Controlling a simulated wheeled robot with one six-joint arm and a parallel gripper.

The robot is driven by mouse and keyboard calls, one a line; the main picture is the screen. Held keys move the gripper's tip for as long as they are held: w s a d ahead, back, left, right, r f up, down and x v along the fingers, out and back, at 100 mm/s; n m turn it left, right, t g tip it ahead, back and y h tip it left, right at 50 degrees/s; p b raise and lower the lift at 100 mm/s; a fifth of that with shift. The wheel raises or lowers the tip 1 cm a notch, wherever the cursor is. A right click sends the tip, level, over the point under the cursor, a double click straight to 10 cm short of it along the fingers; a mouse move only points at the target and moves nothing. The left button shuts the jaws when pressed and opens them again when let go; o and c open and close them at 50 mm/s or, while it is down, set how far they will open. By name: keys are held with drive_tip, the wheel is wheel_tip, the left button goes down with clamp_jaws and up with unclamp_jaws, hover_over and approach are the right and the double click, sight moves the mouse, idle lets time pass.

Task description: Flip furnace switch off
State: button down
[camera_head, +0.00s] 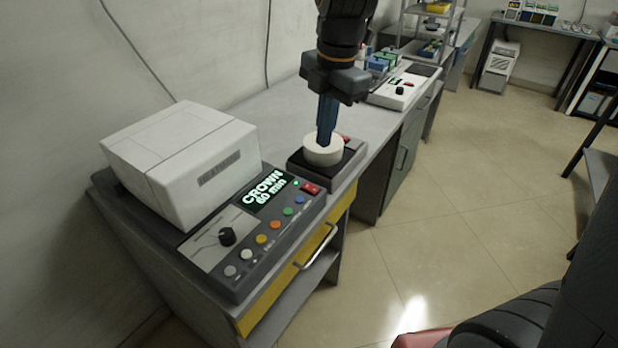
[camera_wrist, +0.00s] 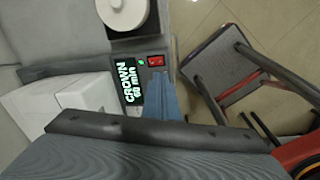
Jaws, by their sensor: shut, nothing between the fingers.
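The furnace (camera_head: 185,155) is a white box on a dark base, with a control panel in front. Its lit display (camera_head: 265,190) reads "CROWN 60 min". The red switch (camera_head: 310,188) sits at the panel's right end, beside a small green light; the switch also shows in the wrist view (camera_wrist: 156,61). My gripper (camera_head: 326,140) is shut and empty, pointing down. In the head view its tips overlap the white disc behind the panel. In the wrist view the closed fingers (camera_wrist: 161,80) end just below the switch; contact cannot be told.
A white round disc (camera_head: 323,150) on a black base stands right beside the panel, near my fingers. Coloured buttons and a black knob (camera_head: 227,236) line the panel. A second white device (camera_head: 398,92) is farther along the bench. The tiled floor (camera_head: 450,200) at right is open.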

sight(307, 185)
drive_tip(key=a+n, duration=0.1)
drive_tip(key=w+r+n, duration=0.1)
drive_tip(key=n, duration=0.1)
drive_tip(key=shift+a, duration=0.4)
drive_tip(key=shift+f, duration=0.1)
drive_tip(key=f, duration=0.4)
drive_tip(key=a+f+p, duration=0.1)
drive_tip(key=f, duration=0.4)
drive_tip(key=w+f+p, duration=0.1)
drive_tip(key=f, duration=0.3)
drive_tip(key=shift+a+f, duration=0.15)
drive_tip(key=shift+f, duration=0.2)
